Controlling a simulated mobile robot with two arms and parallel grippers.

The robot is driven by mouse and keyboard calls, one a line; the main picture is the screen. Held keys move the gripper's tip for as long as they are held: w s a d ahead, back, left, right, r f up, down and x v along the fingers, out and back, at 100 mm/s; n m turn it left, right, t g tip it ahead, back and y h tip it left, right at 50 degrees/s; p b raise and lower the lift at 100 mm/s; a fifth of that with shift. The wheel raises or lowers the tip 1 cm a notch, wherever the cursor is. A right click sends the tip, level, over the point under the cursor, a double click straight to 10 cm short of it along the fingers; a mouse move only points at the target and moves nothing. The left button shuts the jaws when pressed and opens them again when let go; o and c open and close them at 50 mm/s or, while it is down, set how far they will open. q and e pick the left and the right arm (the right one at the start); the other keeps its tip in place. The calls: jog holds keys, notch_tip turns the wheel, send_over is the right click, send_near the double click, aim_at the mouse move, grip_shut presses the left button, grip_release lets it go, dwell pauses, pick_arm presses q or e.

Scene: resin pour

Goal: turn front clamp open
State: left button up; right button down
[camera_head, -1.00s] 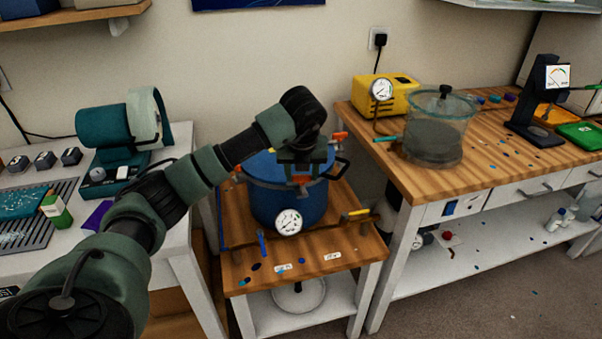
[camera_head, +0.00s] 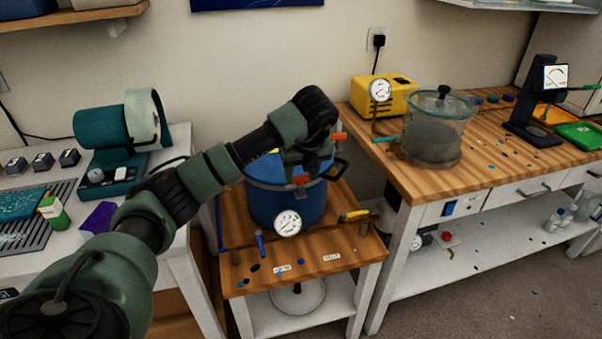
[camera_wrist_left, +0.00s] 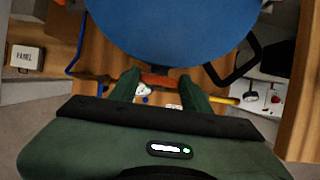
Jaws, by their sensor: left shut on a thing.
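The blue pressure pot (camera_head: 287,207) stands on the small wooden cart, with a round gauge (camera_head: 288,222) on its front. The orange front clamp (camera_head: 301,181) is at the lid's front rim. My left gripper (camera_head: 299,174) reaches down over the lid, tilted, and is shut on this clamp. In the left wrist view the clamp's orange bar (camera_wrist_left: 158,80) lies between the two green fingers of the gripper (camera_wrist_left: 158,86), beside the blue lid (camera_wrist_left: 170,32). Another orange clamp (camera_head: 339,137) shows at the right rear. The rest of the rim is partly hidden by my arm.
A black handle loop (camera_head: 338,168) sticks out at the pot's right. A yellow-handled valve (camera_head: 356,215) and blue lever (camera_head: 261,243) sit on the cart top (camera_head: 330,246). The right bench (camera_head: 490,160) holds a clear chamber (camera_head: 434,135) and yellow pump (camera_head: 388,95).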

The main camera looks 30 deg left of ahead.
pick_arm(q)
jog(key=o, duration=1.4)
jog(key=shift+c, duration=0.2)
jog(key=v, duration=0.8)
jog(key=shift+f, duration=0.1)
